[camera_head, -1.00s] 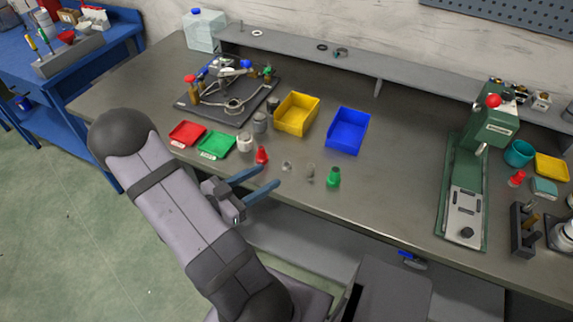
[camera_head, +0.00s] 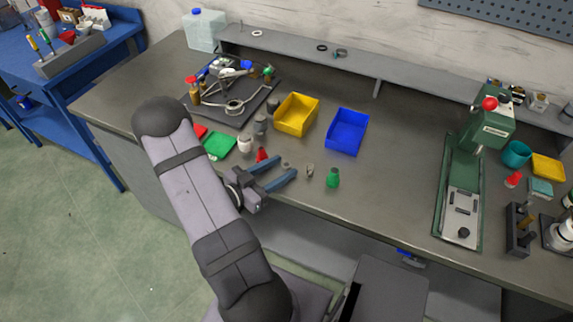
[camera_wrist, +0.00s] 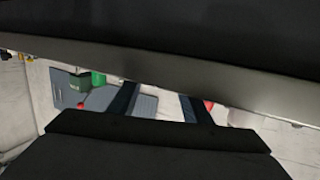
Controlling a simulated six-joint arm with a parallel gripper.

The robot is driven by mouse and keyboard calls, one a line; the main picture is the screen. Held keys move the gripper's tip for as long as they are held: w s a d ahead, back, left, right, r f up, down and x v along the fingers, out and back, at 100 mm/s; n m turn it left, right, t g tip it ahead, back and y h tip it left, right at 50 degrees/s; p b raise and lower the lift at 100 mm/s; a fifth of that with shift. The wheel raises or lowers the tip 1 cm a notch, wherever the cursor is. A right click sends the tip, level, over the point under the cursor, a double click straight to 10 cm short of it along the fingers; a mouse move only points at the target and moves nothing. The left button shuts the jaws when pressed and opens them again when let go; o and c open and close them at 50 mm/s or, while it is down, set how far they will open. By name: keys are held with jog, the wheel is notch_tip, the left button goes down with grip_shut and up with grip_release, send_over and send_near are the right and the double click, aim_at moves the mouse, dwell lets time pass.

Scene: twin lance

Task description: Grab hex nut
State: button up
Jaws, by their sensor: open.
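A small grey piece (camera_head: 286,164), probably the hex nut, lies on the bench near its front edge. It is too small for me to make out its shape. My gripper (camera_head: 286,168) is open, with its two blue fingers pointing right and their tips close to this piece. I cannot tell whether it is between the fingers or just beyond them. In the wrist view the fingers (camera_wrist: 157,104) are apart with nothing clearly held, and the nut cannot be made out.
A red piece (camera_head: 261,155) stands just behind the fingers. A grey upright piece (camera_head: 310,170) and a green piece (camera_head: 333,178) stand to the right. Yellow (camera_head: 297,115) and blue bins (camera_head: 347,131) are behind. A green press (camera_head: 470,180) stands far right.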

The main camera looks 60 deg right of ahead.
grip_shut()
jog(key=shift+r, duration=0.1)
notch_tip(320, 180, up, 10)
dwell(1.0)
